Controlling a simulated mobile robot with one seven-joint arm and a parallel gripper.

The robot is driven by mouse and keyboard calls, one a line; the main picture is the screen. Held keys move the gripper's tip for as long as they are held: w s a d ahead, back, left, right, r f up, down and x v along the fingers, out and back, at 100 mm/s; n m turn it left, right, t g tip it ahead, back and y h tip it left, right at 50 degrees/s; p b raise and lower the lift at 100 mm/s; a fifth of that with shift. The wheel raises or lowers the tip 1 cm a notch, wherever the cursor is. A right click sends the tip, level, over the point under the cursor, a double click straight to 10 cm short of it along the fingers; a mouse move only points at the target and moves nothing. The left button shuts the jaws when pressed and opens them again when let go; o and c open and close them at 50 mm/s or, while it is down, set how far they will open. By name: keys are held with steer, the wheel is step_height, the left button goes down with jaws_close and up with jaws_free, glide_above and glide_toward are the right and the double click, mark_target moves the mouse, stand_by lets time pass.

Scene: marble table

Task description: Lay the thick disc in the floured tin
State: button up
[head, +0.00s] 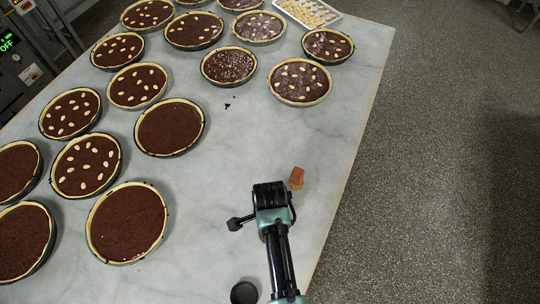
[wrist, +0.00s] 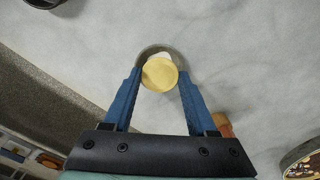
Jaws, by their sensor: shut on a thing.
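In the wrist view a thick pale-yellow disc (wrist: 159,74) is between the blue fingertips of my gripper (wrist: 159,77), which is shut on it. Just behind the disc shows the grey curved rim of a small round tin (wrist: 148,50), with a whitish patch inside; the disc covers most of it. The disc overlaps the tin in this view; I cannot tell whether they touch. In the head view my arm hides the disc, the tin and the fingertips.
An orange-brown block (head: 297,178) stands near my arm; it also shows in the wrist view (wrist: 222,123). A dark round thing (head: 244,292) is at the bottom. Several chocolate tarts (head: 127,222) fill the table's left and back.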

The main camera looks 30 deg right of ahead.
steer(key=shift+f+b, duration=0.4)
steer(key=shift+f, duration=0.15)
steer(key=shift+r+p, duration=0.2)
steer(key=shift+p, duration=0.15)
stand_by(0.4)
steer(key=o, duration=0.9)
step_height(320, 180, up, 6)
steer(key=p, duration=0.6)
